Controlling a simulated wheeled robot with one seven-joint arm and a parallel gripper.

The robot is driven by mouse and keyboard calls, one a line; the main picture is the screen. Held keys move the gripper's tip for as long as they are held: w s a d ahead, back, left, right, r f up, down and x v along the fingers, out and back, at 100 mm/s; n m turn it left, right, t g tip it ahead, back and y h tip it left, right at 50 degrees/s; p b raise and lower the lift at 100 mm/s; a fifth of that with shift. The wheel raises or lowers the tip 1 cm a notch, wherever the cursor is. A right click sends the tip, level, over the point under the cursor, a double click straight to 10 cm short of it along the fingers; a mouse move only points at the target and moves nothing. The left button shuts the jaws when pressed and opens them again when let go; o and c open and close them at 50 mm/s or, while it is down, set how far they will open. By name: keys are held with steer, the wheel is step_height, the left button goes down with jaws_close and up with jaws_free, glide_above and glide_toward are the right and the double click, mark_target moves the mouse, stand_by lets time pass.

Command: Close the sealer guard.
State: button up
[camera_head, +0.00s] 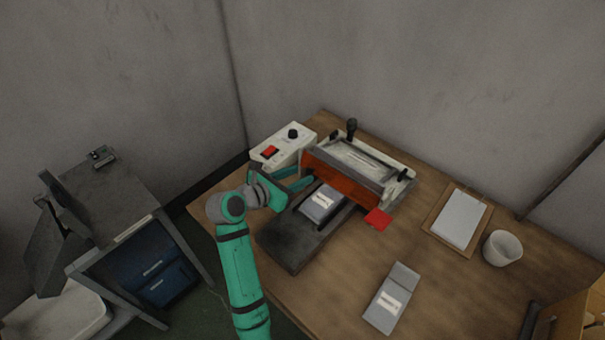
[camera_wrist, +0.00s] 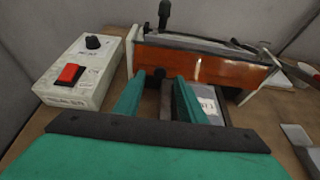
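The sealer (camera_head: 393,170) stands at the back of the wooden table, with its orange guard (camera_head: 345,180) across the front. In the wrist view the guard (camera_wrist: 205,69) is a near-upright translucent panel straight ahead. My gripper (camera_head: 305,180) is at the guard's left front. In the wrist view my gripper (camera_wrist: 158,88) has its two teal fingers apart, with a dark knob (camera_wrist: 157,78) showing between their tips; contact cannot be told. A grey packet (camera_head: 321,204) with a white label lies on the dark bed (camera_head: 290,240) before the guard, partly hidden by the fingers in the wrist view.
A white control box (camera_head: 283,146) with a red switch and black knob stands close left of my gripper. A red tab (camera_head: 378,219) sits at the guard's right. Another packet (camera_head: 391,298), a clipboard (camera_head: 459,218) and a white cup (camera_head: 502,248) lie farther right.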

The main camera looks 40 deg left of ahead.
steer(key=shift+x, duration=1.3)
steer(key=shift+d, duration=0.1)
jaws_close()
steer(key=shift+w+f+t, duration=0.15)
steer(key=shift+f+t, duration=0.3)
steer(key=shift+t, duration=0.3)
steer(key=shift+w+f+t, duration=0.15)
steer(key=shift+f+t, duration=0.3)
steer(key=shift+t, duration=0.3)
jaws_free()
steer(key=s+a+r, duration=0.1)
steer(key=s, duration=0.9)
steer(key=shift+s+r, duration=0.25)
steer(key=shift+s, duration=0.1)
